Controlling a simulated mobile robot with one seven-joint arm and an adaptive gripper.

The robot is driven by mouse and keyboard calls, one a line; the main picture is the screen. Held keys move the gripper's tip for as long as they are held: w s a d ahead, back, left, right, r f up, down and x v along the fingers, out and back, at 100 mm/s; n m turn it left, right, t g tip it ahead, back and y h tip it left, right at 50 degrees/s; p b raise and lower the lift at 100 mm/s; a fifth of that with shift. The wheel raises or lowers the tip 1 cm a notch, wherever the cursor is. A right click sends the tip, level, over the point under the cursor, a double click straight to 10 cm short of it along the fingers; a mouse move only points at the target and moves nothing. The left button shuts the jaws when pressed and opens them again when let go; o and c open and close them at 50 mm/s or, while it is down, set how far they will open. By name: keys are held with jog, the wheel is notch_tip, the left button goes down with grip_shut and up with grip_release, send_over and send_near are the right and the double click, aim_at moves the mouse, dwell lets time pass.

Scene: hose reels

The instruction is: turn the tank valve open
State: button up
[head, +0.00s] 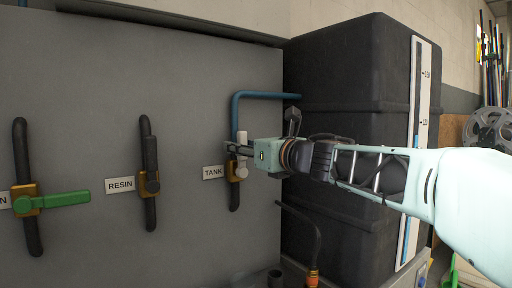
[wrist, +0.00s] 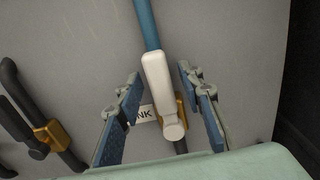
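The tank valve is on the grey panel beside the TANK label (head: 213,172). Its white handle (head: 242,138) points up, in line with the blue pipe (head: 236,108), and its brass body (head: 233,172) is partly hidden by my gripper (head: 236,148). In the wrist view the white handle (wrist: 157,82) runs up from its round pivot, with the brass body (wrist: 181,110) behind it. My gripper (wrist: 160,74) is open there, one finger on each side of the handle, with a visible gap on both sides.
Left of it are the resin valve (head: 151,175) with a dark upright handle and a valve with a green horizontal handle (head: 62,200). A large black tank (head: 340,75) with a level gauge (head: 421,90) stands to the right. A dark hose (head: 312,235) hangs below.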

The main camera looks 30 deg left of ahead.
jog(key=v, duration=0.7)
jog(key=shift+d, duration=0.25)
jog(key=shift+s, duration=0.1)
